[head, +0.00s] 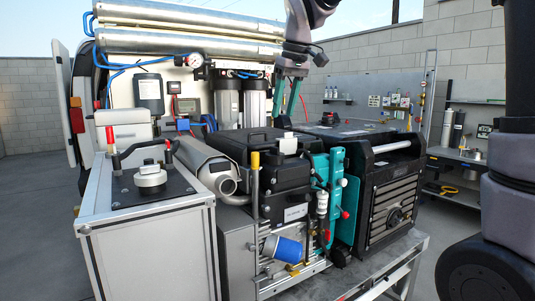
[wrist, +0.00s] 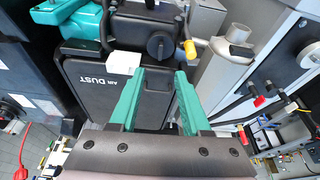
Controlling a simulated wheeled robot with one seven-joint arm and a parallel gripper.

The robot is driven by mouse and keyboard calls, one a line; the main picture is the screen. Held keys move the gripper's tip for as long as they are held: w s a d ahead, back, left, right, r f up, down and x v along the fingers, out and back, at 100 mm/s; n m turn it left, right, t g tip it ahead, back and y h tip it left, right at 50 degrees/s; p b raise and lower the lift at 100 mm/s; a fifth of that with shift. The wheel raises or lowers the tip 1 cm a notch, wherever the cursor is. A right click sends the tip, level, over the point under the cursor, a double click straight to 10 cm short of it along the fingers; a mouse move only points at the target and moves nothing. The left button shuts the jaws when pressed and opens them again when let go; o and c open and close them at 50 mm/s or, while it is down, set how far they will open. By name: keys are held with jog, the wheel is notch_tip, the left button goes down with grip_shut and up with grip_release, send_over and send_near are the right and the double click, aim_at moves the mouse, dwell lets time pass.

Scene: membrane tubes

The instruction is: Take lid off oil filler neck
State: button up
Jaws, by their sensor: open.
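A yellow cap (head: 255,160) tops a thin upright dark tube (head: 255,185) at the front of the black engine; I take these as the lid and the oil filler neck. The yellow cap also shows in the wrist view (wrist: 189,48), beyond and slightly right of the fingertips. My gripper (head: 287,92) hangs above and behind the engine in the head view, its teal fingers pointing down. In the wrist view my gripper (wrist: 160,82) is open and empty, with the black air filter box (wrist: 95,85) below and between the fingers. It is clear of the cap.
A silver exhaust muffler (head: 207,165) lies beside the yellow cap. A teal pump (head: 335,190) and a black generator (head: 385,190) stand at right. Silver tubes (head: 185,25) span the back.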

aim_at(275, 152)
jog(key=x, duration=1)
jog(key=shift+w+a+f, duration=0.15)
jog(key=shift+a+f, duration=0.05)
jog(key=shift+f, duration=0.1)
grip_shut()
